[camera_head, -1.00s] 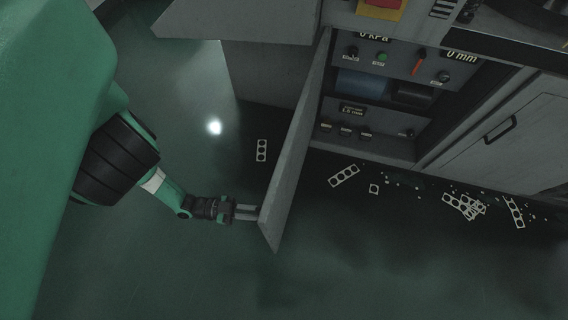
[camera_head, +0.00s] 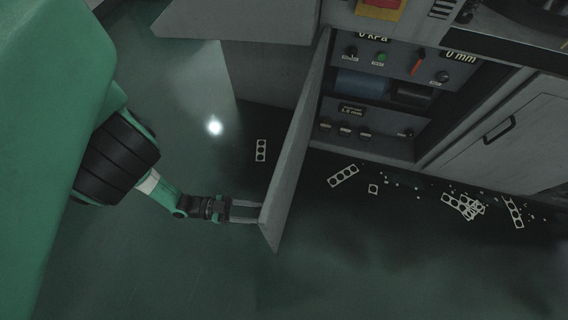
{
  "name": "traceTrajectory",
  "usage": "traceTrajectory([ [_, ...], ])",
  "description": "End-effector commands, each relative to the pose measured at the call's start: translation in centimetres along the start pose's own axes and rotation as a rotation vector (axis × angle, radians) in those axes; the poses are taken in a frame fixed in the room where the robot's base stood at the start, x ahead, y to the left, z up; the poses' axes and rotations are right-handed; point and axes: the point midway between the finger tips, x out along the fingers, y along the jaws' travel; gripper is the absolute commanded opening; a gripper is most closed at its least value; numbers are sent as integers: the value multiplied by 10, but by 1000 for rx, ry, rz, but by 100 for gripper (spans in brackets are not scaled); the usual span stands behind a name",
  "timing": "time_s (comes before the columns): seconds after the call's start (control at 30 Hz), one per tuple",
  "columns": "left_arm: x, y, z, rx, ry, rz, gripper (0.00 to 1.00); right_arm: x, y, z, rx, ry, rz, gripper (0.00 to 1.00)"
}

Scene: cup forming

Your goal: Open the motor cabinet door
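The motor cabinet door (camera_head: 292,165) is a grey panel standing swung out from the cabinet (camera_head: 375,143), at a wide angle to the front. The inside of the cabinet shows, with knobs, a green button, a red lever and a blue cylinder. My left gripper (camera_head: 257,212) is at the lower outer edge of the door, on its left side. Its two fingers are apart, and their tips reach the door's face or end just beside it; I cannot tell if they touch. No handle shows on this door. My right gripper is not in view.
A closed cabinet door with a dark handle (camera_head: 499,129) is at the right. Punched metal strips (camera_head: 343,176) and small scraps lie on the green floor. Another strip (camera_head: 261,150) lies left of the open door. The floor in front is clear.

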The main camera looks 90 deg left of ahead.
Motion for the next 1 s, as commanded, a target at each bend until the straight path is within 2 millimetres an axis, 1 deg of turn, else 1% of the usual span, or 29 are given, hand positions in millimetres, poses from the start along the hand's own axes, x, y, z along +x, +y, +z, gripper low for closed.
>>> traceTrajectory([
  [0.2, -52, 0, 2, 1, -8, -5, 47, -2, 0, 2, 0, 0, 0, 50],
  [0.3, -74, 0, 2, -1, -6, -3, 47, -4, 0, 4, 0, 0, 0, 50],
  [0.43, -94, 0, 2, -1, -5, -2, 47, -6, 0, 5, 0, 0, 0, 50],
  [0.5, -99, 1, 1, -1, -4, 0, 47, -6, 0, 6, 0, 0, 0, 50],
  [0.6, -102, 1, 0, -2, -2, 1, 47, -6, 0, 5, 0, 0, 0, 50],
  [1.0, -101, 1, 0, -2, -1, 1, 47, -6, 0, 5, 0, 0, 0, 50],
])
